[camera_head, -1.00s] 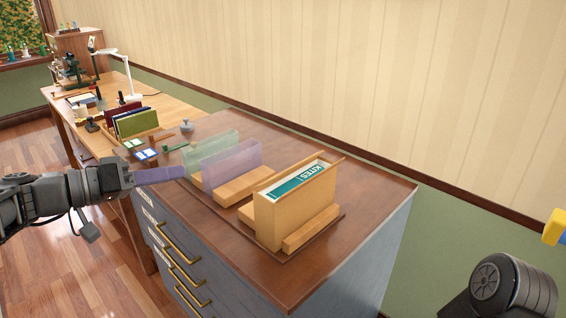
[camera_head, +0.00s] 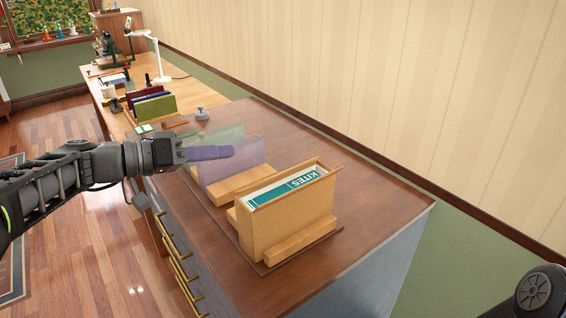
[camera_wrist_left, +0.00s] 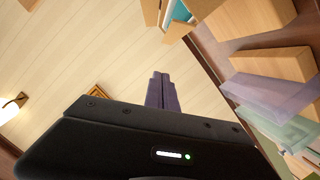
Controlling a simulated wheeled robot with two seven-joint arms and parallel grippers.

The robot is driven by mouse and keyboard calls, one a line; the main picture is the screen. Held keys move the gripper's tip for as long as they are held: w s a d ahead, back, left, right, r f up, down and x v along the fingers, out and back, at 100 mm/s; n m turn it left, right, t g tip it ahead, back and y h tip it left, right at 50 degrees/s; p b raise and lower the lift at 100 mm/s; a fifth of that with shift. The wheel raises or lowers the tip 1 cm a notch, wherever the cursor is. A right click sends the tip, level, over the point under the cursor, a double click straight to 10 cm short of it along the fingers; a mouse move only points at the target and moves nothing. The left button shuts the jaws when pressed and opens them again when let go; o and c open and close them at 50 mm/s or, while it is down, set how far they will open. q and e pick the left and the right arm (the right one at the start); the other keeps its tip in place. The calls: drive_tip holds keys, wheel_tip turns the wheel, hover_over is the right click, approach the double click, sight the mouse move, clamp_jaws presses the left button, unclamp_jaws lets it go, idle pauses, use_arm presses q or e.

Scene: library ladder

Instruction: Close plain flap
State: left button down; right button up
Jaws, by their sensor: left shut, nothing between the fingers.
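A light wood holder (camera_head: 285,225) stands on the cabinet top with a teal and white item marked KITES (camera_head: 290,187) in it. Beside it are a see-through purple panel (camera_head: 240,167) and a see-through green panel (camera_head: 222,136), both upright; they also show in the wrist view, purple (camera_wrist_left: 270,92) and green (camera_wrist_left: 285,128). I cannot tell which part is the plain flap. My left gripper (camera_head: 215,152) is shut and empty, its purple fingers overlapping the panels in the head view. In the wrist view its fingers (camera_wrist_left: 162,90) point toward the wall; contact is unclear. My right gripper is out of view.
Wooden blocks (camera_head: 228,185) stand between the panels and the holder. Books (camera_head: 152,103), a white lamp (camera_head: 160,65) and small tools are on the desk behind. The wall borders the cabinet top (camera_head: 370,205) at right; its right end is clear.

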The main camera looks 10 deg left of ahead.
use_arm(q)
drive_tip(key=p, duration=0.3)
hover_over(277, 192)
drive_tip(key=w+a, duration=0.2)
wheel_tip(277, 192, down, 4)
drive_tip(key=shift+a+r, duration=0.1)
drive_tip(key=shift+a, duration=0.05)
drive_tip(key=shift+s+d+f, duration=0.2)
drive_tip(key=shift+d+f, duration=0.1)
drive_tip(key=shift+f, duration=0.4)
drive_tip(key=m+b, duration=0.1)
drive_tip(key=b, duration=0.4)
drive_tip(key=d+f+m+b, duration=0.1)
drive_tip(key=b, duration=0.5)
drive_tip(key=s+m+y+b, duration=0.1)
drive_tip(key=b, duration=0.4)
drive_tip(key=shift+s+d+f+m+t, duration=0.1)
drive_tip(key=shift+d+f+m+t, duration=0.1)
drive_tip(key=shift+f+m+t, duration=0.15)
drive_tip(key=shift+s+d+r+b, duration=0.1)
drive_tip(key=shift+b, duration=1)
